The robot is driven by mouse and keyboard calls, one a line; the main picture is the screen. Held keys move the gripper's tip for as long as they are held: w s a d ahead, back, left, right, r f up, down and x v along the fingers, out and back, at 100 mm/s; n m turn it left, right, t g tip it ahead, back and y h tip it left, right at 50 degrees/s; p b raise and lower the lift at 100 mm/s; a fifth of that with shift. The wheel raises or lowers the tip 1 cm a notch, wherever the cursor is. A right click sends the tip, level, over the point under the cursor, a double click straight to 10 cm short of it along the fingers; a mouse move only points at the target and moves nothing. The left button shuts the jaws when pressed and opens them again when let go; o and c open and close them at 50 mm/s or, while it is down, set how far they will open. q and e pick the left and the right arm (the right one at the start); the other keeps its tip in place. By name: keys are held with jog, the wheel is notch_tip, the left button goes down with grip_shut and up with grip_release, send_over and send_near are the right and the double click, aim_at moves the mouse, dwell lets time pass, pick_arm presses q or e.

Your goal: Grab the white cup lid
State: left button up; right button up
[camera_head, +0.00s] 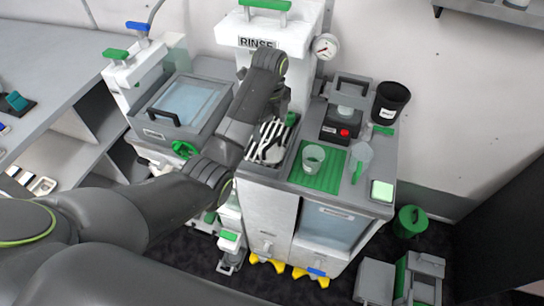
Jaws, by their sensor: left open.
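A clear cup (313,158) stands upright on a ribbed green mat (318,180) on the grey counter. I cannot pick out a white cup lid with certainty. My left arm comes in from the left, bends up and then down in front of the rinse unit. My right gripper is not in view.
A clear jug-like vessel (359,160) stands right of the mat, with a pale green square (381,191) near the counter's front right corner. Behind are a grey device with a red button (345,132) and a black bin (390,101). The rinse unit (256,42) rises behind my arm.

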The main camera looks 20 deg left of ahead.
aim_at(272, 142)
pick_arm(q)
notch_tip(272, 142, down, 4)
jog(key=shift+f+p, duration=0.15)
jog(key=shift+p, duration=0.5)
jog(key=shift+f, duration=0.75)
jog(key=f+p, duration=0.1)
jog(key=f, duration=0.2)
jog(key=shift+d+f, duration=0.15)
jog(key=shift+d, duration=0.05)
jog(key=shift+f+p, duration=0.3)
jog(key=shift+f, duration=0.35)
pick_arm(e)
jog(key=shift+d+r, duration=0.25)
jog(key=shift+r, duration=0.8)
pick_arm(q)
jog(key=c, duration=0.8)
